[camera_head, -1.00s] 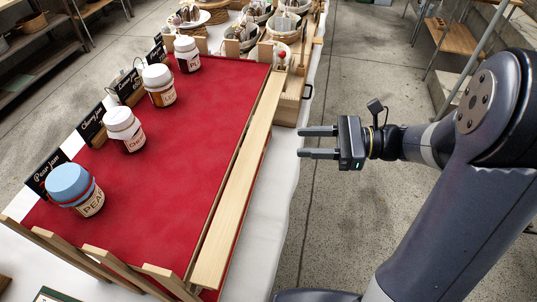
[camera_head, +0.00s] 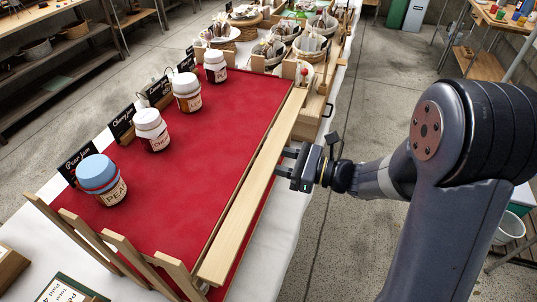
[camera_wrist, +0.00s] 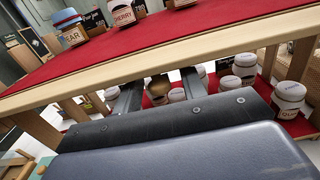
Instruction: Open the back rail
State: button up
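The back rail (camera_head: 245,190) is a long pale wooden bar along the right edge of the red-covered display top (camera_head: 215,130). In the wrist view the rail (camera_wrist: 150,72) runs slantwise across the picture above my fingers. My gripper (camera_head: 285,163) is at the rail's outer side, near its middle. Its two fingers are apart and point at the rail; nothing is seen held. In the wrist view the gripper (camera_wrist: 158,92) has its fingertips at or under the rail's lower edge; whether they touch it I cannot tell.
Jam jars with name cards, such as the blue-lidded pear jar (camera_head: 101,180), stand on the red top. More jars (camera_wrist: 288,98) stand on a lower red level beneath the rail. Floor (camera_head: 345,240) beside the table is clear.

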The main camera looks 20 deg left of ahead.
jog(key=shift+a, duration=0.6)
jog(key=shift+c, duration=0.6)
grip_shut()
